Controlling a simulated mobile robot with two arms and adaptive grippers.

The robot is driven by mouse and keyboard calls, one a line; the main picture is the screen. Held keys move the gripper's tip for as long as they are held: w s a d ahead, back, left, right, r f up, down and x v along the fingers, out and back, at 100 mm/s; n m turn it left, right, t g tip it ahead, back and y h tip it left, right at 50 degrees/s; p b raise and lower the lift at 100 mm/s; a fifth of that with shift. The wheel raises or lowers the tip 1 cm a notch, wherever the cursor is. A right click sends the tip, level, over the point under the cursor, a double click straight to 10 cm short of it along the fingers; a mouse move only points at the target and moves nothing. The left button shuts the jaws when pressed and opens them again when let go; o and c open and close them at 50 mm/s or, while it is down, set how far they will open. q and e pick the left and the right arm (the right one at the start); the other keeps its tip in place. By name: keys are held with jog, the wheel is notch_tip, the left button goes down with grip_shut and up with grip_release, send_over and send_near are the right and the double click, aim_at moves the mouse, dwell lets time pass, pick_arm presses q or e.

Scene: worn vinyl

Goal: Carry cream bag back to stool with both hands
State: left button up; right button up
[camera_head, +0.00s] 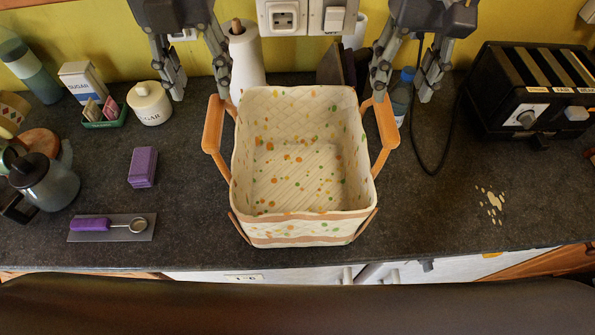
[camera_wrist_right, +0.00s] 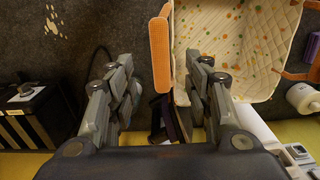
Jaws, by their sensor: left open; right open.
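The cream bag (camera_head: 305,228), patterned with orange and green dots, stands upright and open on the dark counter, and it looks empty. Its left tan handle (camera_head: 213,130) and right tan handle (camera_head: 387,125) stick out at the sides. My left gripper (camera_head: 200,92) is open and empty, behind and above the left handle. My right gripper (camera_head: 403,93) is open and empty by the right handle. In the right wrist view the right handle (camera_wrist_right: 160,52) shows between the spread fingers, not gripped. I cannot make out the stool for certain.
A dark brown surface (camera_head: 297,305) crosses the bottom; I cannot tell what it is. Paper towels (camera_head: 246,62) and a blue bottle (camera_head: 402,92) stand behind the bag. A toaster (camera_head: 530,88) is right, a moka pot (camera_head: 42,180) left.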

aim_at(212, 115)
pick_arm(q)
jog(key=shift+s+d, duration=0.1)
jog(key=shift+s, duration=0.1)
pick_arm(e)
jog(key=shift+s, duration=0.25)
jog(key=shift+d, duration=0.1)
pick_arm(q)
jog(key=f, duration=1)
jog(key=shift+w, duration=0.2)
pick_arm(e)
jog(key=f, duration=1)
jog(key=shift+w, duration=0.2)
pick_arm(q)
jog(key=shift+w+f, duration=0.15)
jog(key=shift+f, duration=0.3)
pick_arm(e)
jog(key=shift+w+f, duration=0.1)
jog(key=shift+f, duration=0.35)
pick_arm(q)
jog(key=shift+c, duration=1.4)
pick_arm(e)
jog(key=shift+c, duration=1.4)
pick_arm(q)
grip_shut()
pick_arm(e)
grip_shut()
